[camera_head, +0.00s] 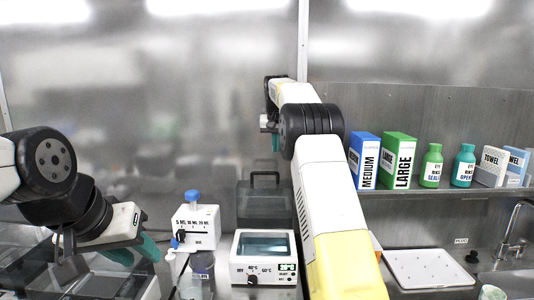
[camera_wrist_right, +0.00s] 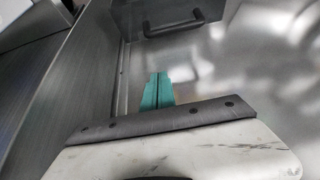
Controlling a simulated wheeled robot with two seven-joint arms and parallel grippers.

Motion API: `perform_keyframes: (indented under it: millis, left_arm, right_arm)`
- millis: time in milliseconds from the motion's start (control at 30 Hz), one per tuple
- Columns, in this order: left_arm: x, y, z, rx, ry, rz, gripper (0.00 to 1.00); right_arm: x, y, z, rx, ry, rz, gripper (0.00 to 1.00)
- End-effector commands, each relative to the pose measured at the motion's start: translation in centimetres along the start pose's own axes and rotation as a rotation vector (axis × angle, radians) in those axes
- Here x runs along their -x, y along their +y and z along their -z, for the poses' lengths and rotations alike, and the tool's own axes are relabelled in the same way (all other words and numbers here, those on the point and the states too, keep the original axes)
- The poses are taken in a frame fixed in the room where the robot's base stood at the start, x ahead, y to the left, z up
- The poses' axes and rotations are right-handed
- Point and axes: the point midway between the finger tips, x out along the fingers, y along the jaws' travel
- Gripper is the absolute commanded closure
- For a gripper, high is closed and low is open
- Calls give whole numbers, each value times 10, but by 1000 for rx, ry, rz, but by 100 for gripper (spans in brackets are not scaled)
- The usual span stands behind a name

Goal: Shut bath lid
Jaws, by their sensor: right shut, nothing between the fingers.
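The white bath (camera_head: 264,279) stands on the bench in the middle of the head view, with a control knob and a bluish basin on top. Behind it a dark grey lid (camera_head: 264,208) with a handle stands upright, apparently open. A grey panel with a dark handle, likely this lid, shows in the right wrist view (camera_wrist_right: 200,16). My right gripper (camera_head: 276,143) is shut and empty, high above and behind the lid. Its teal fingers (camera_wrist_right: 157,90) are together, apart from the panel. My left gripper (camera_head: 138,250) hangs low at the left; its finger gap is unclear.
A white dispenser (camera_head: 196,228) with a blue cap stands left of the bath. My right arm covers the area right of it. A shelf (camera_head: 430,190) holds boxes and bottles. A white tray (camera_head: 430,268) and a sink lie at the right.

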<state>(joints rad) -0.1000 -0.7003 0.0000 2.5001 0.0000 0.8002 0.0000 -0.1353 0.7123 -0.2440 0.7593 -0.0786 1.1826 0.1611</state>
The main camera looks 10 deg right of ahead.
Motion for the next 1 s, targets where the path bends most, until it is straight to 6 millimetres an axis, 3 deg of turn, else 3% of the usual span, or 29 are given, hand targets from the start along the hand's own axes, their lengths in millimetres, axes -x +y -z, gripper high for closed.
perform_keyframes:
  millis: [400,500,800,1000]
  left_arm:
    - [0,0,0,0,0,0,64]
    - [0,0,0,0,-1,0,64]
    - [0,0,0,0,0,0,64]
    - [0,0,0,0,0,0,64]
  right_arm:
    - [-91,1,-2,0,-5,-1,100]
    - [-80,0,-11,1,-3,1,100]
    - [-73,0,-34,1,-3,0,100]
    - [-72,0,-39,0,-2,0,100]
